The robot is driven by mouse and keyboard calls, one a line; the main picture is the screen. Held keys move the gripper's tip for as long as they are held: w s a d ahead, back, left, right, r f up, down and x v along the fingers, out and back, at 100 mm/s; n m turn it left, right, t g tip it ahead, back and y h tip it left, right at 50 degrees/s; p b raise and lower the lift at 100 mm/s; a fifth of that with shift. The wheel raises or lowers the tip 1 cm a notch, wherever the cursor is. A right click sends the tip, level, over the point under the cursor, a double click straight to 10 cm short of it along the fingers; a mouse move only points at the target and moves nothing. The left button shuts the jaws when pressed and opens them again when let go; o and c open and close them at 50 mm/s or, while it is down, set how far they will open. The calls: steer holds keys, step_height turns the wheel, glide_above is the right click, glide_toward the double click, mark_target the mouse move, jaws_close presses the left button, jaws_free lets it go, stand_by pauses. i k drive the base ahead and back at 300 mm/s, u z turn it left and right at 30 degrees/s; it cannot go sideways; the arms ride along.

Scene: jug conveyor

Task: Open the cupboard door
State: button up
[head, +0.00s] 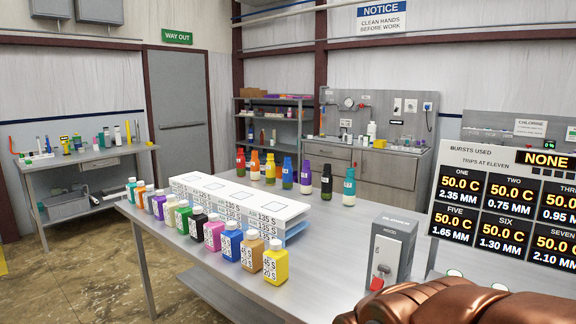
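A grey metal cupboard (385,178) stands under the counter against the back wall. Its fronts look closed, and its handles are too small to make out clearly. The long work table and the bottles on it lie between me and the cupboard and hide its lower part. A copper-coloured part of my arm (470,303) shows at the bottom right, in front of the table's near right corner. My gripper's fingertips are not in view.
The long metal table (325,235) carries several coloured bottles, a white rack (240,199) and a grey box with a red switch (391,255). A display board (505,215) stands at right. A side bench (90,157) is at left, with bare floor between.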

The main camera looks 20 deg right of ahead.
mark_target(395, 170)
steer(key=u, duration=1)
steer(key=i, duration=7.65)
steer(key=z, duration=3.15)
steer(key=i, duration=0.35)
steer(key=u, duration=0.1)
